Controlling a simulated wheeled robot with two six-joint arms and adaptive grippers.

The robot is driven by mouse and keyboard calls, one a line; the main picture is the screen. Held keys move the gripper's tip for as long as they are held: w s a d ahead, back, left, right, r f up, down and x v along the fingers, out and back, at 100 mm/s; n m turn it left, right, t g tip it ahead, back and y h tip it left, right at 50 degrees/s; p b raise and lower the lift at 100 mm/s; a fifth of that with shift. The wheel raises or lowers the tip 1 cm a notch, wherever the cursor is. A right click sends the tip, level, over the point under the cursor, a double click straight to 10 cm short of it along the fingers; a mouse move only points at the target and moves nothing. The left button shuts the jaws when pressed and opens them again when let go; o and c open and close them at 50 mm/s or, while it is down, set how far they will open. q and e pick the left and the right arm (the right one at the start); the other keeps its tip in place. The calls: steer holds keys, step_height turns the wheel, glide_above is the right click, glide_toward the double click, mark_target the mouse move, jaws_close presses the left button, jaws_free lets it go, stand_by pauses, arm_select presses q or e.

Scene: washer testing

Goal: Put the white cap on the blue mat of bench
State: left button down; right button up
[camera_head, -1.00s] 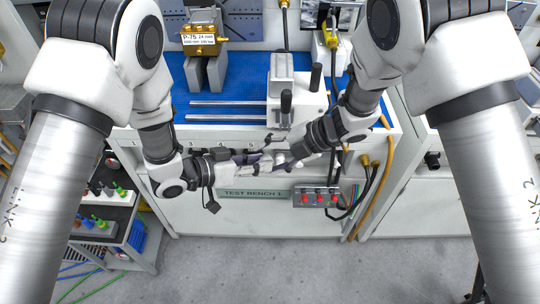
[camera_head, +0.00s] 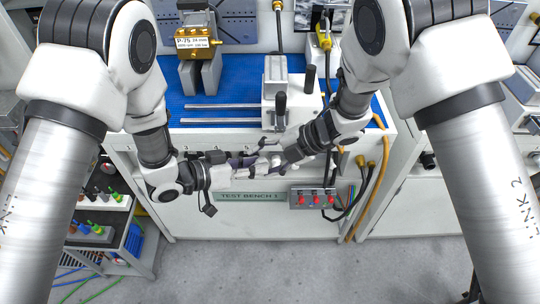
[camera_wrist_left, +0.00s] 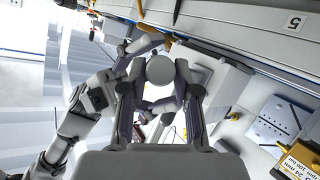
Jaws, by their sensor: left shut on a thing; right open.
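The white cap (camera_wrist_left: 160,69) shows as a pale round end between the fingers of my left gripper (camera_wrist_left: 160,98) in the left wrist view. In the head view, my left gripper (camera_head: 265,162) is shut on the cap (camera_head: 276,160) in front of the bench's front edge. My right gripper (camera_head: 277,151) is open, with its fingers close to the cap and the left fingertips. Whether the right fingers touch the cap is hard to tell. The blue mat (camera_head: 236,78) lies on the bench top (camera_head: 190,133), behind both grippers.
A white fixture (camera_head: 276,92) with black handles and two rods (camera_head: 220,106) stands on the mat. A yellow P-75 part (camera_head: 195,43) rests on grey supports at the back left. Bare mat shows between them. Cables hang at the bench's front right.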

arm_select(q)
steer(key=shift+s+a+m+g+h, duration=0.25)
steer(key=shift+a+m+g, duration=0.3)
steer(key=shift+m+g, duration=0.3)
steer(key=shift+s+a+m+g+h, duration=0.1)
steer(key=shift+a+m+g+h, duration=0.1)
steer(key=shift+a+m+g, duration=0.6)
steer(key=shift+s+a+m+g+h, duration=0.25)
steer(key=shift+m+g, duration=0.4)
steer(key=shift+g, duration=0.4)
arm_select(e)
steer(key=v, duration=1.2)
